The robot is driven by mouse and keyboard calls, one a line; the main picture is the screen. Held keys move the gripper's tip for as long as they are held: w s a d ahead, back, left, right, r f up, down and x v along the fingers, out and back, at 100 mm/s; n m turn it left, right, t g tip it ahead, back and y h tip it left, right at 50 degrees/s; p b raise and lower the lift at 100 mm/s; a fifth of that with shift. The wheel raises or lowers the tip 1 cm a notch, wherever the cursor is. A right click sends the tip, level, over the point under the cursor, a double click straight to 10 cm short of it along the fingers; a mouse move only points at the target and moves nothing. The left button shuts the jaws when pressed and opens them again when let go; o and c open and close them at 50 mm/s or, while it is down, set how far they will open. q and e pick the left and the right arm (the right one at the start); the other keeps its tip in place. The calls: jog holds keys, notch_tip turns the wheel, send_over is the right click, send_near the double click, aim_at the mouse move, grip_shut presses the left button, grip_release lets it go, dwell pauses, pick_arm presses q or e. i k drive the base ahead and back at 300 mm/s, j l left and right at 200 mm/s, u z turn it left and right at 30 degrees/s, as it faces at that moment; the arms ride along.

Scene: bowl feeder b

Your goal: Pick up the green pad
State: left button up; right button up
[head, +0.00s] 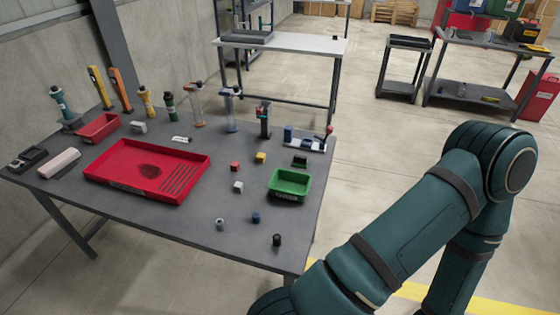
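A small dark green block (300,161), which may be the green pad, lies on the grey table (190,225) near its right edge. It sits just behind a bright green open bin (289,185). It is too small for its exact shape to be clear. An arm of mine rises on the right side of the view, apart from the table, with its elbow at the upper right. Neither gripper shows in the head view.
A red tray (150,168) fills the table's left middle. Red (235,166), yellow (260,158), white (238,187), blue (256,218) and black (276,240) small pieces lie around the bin. Upright tools line the back. The table's front left is clear.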

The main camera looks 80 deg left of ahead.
aim_at(300, 161)
jog(key=i+u, duration=0.15)
jog(key=u, duration=0.35)
jog(key=i+u, duration=0.1)
jog(key=u, duration=0.4)
jog(key=i+l+u, duration=0.1)
jog(key=u, duration=0.35)
jog(key=i+l+u, duration=0.1)
jog(key=u, duration=0.4)
jog(key=l+u, duration=0.25)
jog(key=u, duration=0.25)
jog(key=l+u, duration=0.2)
jog(key=u, duration=0.3)
